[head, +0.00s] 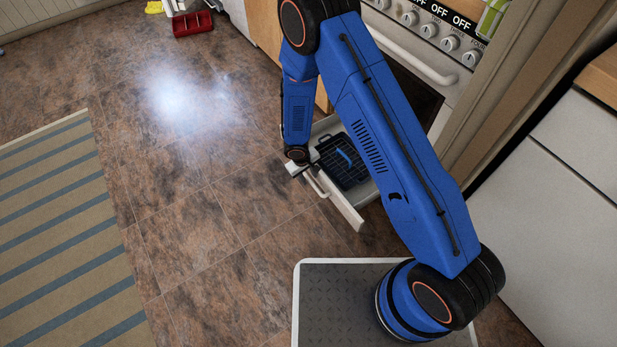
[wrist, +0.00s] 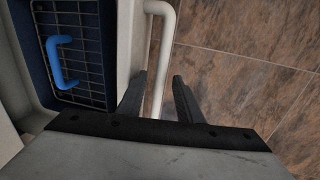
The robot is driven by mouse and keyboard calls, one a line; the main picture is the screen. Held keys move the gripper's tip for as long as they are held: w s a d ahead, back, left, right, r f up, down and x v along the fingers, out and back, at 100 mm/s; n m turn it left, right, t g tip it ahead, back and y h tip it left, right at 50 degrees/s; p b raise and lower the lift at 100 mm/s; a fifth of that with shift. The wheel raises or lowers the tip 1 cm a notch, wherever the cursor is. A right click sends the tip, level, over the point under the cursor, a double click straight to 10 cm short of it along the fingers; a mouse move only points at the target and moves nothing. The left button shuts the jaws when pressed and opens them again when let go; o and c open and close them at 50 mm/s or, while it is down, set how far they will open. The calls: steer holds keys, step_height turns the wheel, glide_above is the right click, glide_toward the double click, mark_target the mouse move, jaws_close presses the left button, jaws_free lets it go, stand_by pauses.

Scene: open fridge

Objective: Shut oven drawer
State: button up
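The oven drawer (head: 347,209) is pulled out below the oven (head: 440,45), with its pale front panel standing out over the floor. Its bar handle (head: 317,184) runs along the front, and in the wrist view the pale handle (wrist: 167,35) extends down between my fingers. My gripper (head: 300,168) is at the drawer front. In the wrist view my gripper (wrist: 160,95) is open, one dark finger on each side of the handle, the left one close to the drawer front. I cannot tell whether either finger touches the handle. My arm hides part of the oven and drawer.
A dark wire basket (head: 338,173) with a blue handle (head: 345,155) lies in the drawer; it also shows in the wrist view (wrist: 85,50). A striped rug (head: 60,235) is at left. A red bin (head: 192,23) stands far back. Tiled floor left of the drawer is clear.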

steer(key=shift+f, duration=0.2)
jaws_close()
steer(key=shift+w+d, duration=0.1)
steer(key=w+d, duration=0.4)
steer(key=d, duration=0.2)
steer(key=w+d, duration=0.4)
steer(key=d, duration=0.3)
steer(key=w+d, duration=0.5)
steer(key=d, duration=0.1)
steer(key=shift+d, duration=0.3)
